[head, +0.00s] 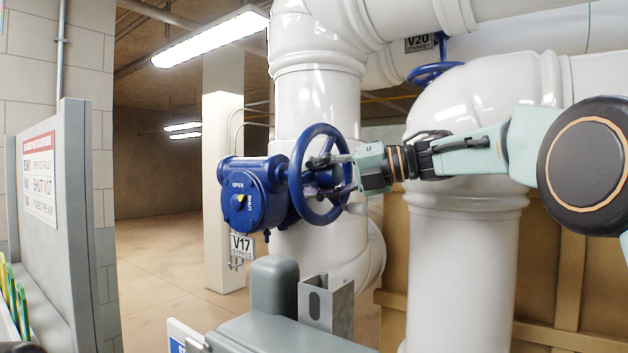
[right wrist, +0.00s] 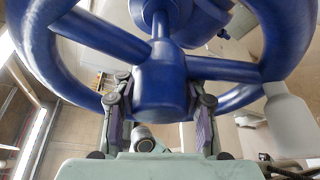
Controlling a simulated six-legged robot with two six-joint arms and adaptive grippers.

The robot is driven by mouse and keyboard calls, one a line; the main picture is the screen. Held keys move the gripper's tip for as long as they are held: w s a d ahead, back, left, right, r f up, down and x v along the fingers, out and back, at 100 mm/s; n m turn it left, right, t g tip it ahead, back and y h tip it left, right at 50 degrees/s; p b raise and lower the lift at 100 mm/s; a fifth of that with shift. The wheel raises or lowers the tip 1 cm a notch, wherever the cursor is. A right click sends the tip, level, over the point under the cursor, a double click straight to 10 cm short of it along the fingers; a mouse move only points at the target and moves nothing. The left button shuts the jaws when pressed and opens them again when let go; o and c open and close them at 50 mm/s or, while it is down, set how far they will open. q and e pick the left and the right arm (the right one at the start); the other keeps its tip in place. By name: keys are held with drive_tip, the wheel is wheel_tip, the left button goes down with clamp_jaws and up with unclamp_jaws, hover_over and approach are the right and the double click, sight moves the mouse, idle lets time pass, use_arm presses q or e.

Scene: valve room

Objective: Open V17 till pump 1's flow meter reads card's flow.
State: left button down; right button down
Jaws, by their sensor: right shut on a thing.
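The V17 valve has a blue handwheel (head: 297,187) on a blue gearbox (head: 262,190) marked OPEN, with a small yellow mark on its dial. My left gripper is not in view. No flow meter can be made out, and I cannot tell whether any visible sign is the card.
A grey panel (head: 84,200) at left carries a red-headed sign (head: 40,178) that mentions V17; its small print is unclear. Large white pipes (head: 460,260) stand behind and right of my arm. A smaller blue handwheel (head: 435,72) sits by the V20 tag (head: 419,44). Open floor (head: 165,260) lies left of V17.

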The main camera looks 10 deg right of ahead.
drive_tip(key=shift+r, duration=0.1)
idle(0.3)
drive_tip(key=c, duration=0.8)
unclamp_jaws()
drive_tip(key=shift+w, duration=0.1)
drive_tip(key=shift+d, duration=0.1)
drive_tip(key=v, duration=1.1)
drive_tip(key=shift+s+d, duration=0.25)
drive_tip(key=shift+d, duration=0.05)
drive_tip(key=shift+s+d+r, duration=0.1)
drive_tip(key=shift+r, duration=0.05)
